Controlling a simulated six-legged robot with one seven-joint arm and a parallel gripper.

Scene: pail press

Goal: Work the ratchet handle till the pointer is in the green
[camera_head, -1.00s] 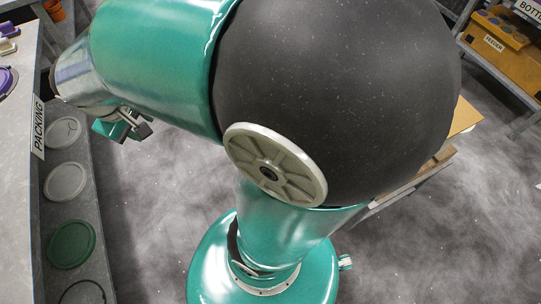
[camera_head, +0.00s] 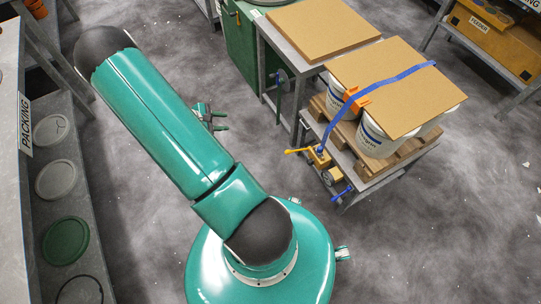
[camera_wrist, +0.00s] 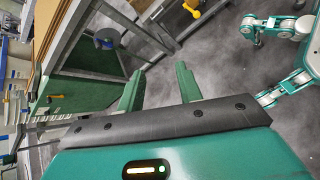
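In the head view a blue strap (camera_head: 397,78) runs over a brown board lying on white pails (camera_head: 383,140). At the stand's near corner is a yellow ratchet (camera_head: 320,158) with a yellow handle (camera_head: 298,150) sticking out to the left. A small round grey part (camera_head: 332,176) sits below it; I cannot make out a pointer or green zone. My gripper (camera_head: 213,116) is left of the ratchet, apart from it. The wrist view shows my gripper (camera_wrist: 160,85) with its teal fingers apart and nothing between them. A yellow handle-like part (camera_wrist: 191,9) shows there at the top.
The pails stand on a wooden pallet (camera_head: 362,138) on a grey stand. A second stand with a brown board (camera_head: 312,27) and a dark handwheel (camera_head: 282,76) is beside it, close to my gripper. A green cabinet (camera_head: 241,50) is behind. A packing bench (camera_head: 12,130) is at left. Floor is open between.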

